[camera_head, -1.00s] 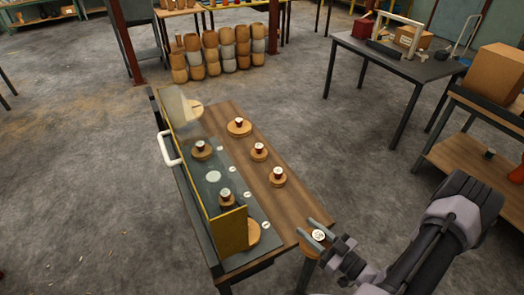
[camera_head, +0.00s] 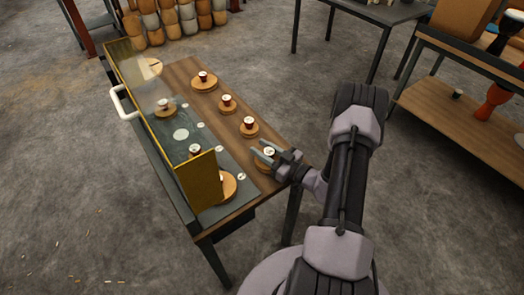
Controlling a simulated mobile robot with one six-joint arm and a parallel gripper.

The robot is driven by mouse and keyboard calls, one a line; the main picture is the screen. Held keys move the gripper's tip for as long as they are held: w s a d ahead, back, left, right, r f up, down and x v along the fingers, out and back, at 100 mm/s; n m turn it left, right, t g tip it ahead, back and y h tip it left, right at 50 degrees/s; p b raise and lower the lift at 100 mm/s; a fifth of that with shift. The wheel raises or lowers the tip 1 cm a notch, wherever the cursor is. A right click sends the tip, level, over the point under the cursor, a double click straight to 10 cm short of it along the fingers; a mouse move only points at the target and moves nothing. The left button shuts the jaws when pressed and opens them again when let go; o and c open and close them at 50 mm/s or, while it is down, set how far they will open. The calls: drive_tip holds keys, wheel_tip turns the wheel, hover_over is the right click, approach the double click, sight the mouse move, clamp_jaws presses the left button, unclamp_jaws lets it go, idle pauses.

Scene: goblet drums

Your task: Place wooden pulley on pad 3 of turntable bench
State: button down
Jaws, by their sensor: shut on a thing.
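The wooden pulley (camera_head: 262,164) is a round wooden disc with a small dark, white-topped hub, near the bench's front right corner. My gripper (camera_head: 264,152) is shut on its hub from the right. Whether the disc touches the wood I cannot tell. The turntable bench (camera_head: 190,69) has a brown wooden top and a dark panel (camera_head: 178,151) on its left. The panel has a large pale round spot (camera_head: 181,134) and several small white labels (camera_head: 220,149), whose numbers are too small to read. I cannot tell which spot is pad 3.
Similar pulleys stand in a row on the wood, the nearest (camera_head: 249,131) just beyond my gripper. Others (camera_head: 165,108) stand on the dark panel. A clear shield with a yellow end plate (camera_head: 200,181) and a white handle (camera_head: 119,101) rises along the left. A shelf (camera_head: 445,110) stands right.

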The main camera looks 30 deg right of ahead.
drive_tip(key=c, duration=1.4)
unclamp_jaws()
drive_tip(key=shift+f, duration=0.1)
drive_tip(key=o, duration=0.4)
